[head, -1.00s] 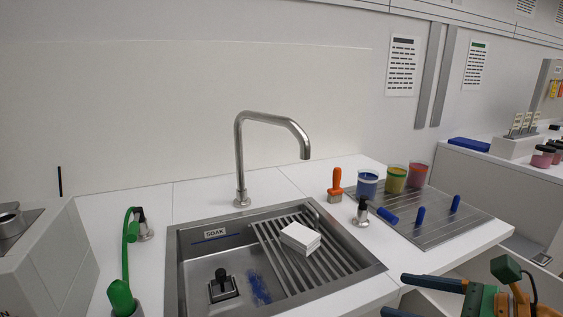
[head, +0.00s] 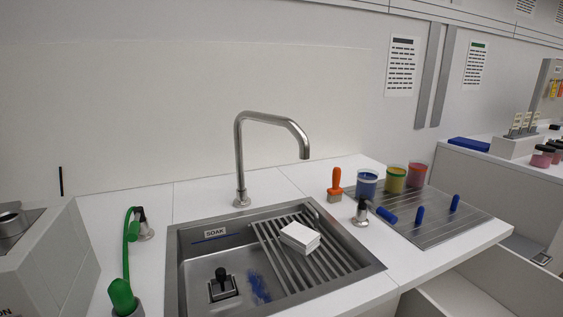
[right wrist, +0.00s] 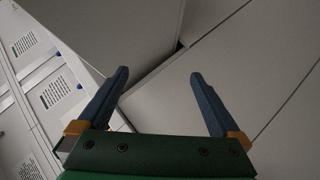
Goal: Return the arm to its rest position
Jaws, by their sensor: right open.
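My right gripper (right wrist: 157,78) shows in the right wrist view with its two blue fingers spread apart and nothing between them. Pale flat panels and a dark seam lie beyond the fingers. My right arm is out of the head view. My left gripper is not in any view.
A steel sink (head: 182,287) with a rack, a white block (head: 300,237) and a tap (head: 240,160) is in the counter. Jars of blue (head: 367,184), yellow (head: 396,180) and red (head: 417,175) stand on the drainboard (head: 440,232). An open drawer (head: 470,296) is below right.

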